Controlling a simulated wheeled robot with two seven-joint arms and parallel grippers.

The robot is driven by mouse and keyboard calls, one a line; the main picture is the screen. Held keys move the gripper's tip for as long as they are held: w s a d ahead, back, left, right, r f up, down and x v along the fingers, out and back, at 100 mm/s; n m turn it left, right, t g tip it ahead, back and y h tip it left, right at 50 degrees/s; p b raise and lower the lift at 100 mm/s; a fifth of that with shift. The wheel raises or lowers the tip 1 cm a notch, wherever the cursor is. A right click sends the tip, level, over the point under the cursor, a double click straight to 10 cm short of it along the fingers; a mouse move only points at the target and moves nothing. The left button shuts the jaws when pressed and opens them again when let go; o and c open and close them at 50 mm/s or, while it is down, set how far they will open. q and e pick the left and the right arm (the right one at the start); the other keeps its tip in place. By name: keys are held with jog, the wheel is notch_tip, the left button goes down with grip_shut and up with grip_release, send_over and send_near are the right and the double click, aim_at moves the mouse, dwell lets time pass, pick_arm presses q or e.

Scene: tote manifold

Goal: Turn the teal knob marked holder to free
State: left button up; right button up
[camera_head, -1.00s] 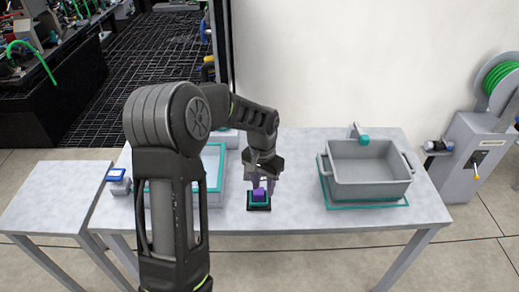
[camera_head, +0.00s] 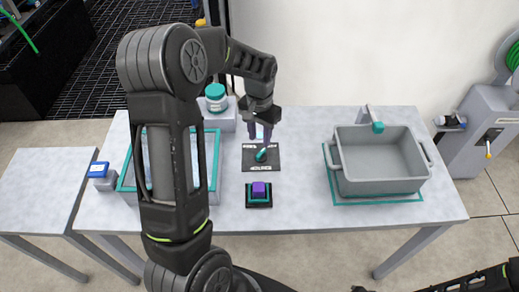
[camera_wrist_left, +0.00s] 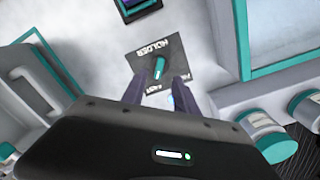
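The teal knob (camera_head: 261,155) sits on a dark square plate (camera_head: 249,163) with white lettering, in the middle of the table. In the left wrist view the knob (camera_wrist_left: 160,68) is an elongated handle, and the word HOLDER reads beside it on the plate (camera_wrist_left: 182,49). My left gripper (camera_head: 263,142) points down just above the knob. Its fingers (camera_wrist_left: 161,78) are apart with nothing held between them; whether they touch the knob cannot be told. The right gripper does not show; only part of my right arm is at the bottom right.
A purple block (camera_head: 258,189) sits in a dark, teal-edged socket (camera_head: 258,204) in front of the plate. A teal-rimmed tote (camera_head: 215,160) stands left, partly behind my arm. A teal-lidded jar (camera_head: 215,97) stands behind. A grey bin (camera_head: 382,187) stands right.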

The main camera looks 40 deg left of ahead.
aim_at(260, 154)
pick_arm(q)
notch_tip(260, 154, down, 8)
jog(key=shift+r+p, duration=0.15)
jog(key=shift+p, duration=0.45)
grip_shut()
dwell(0.4)
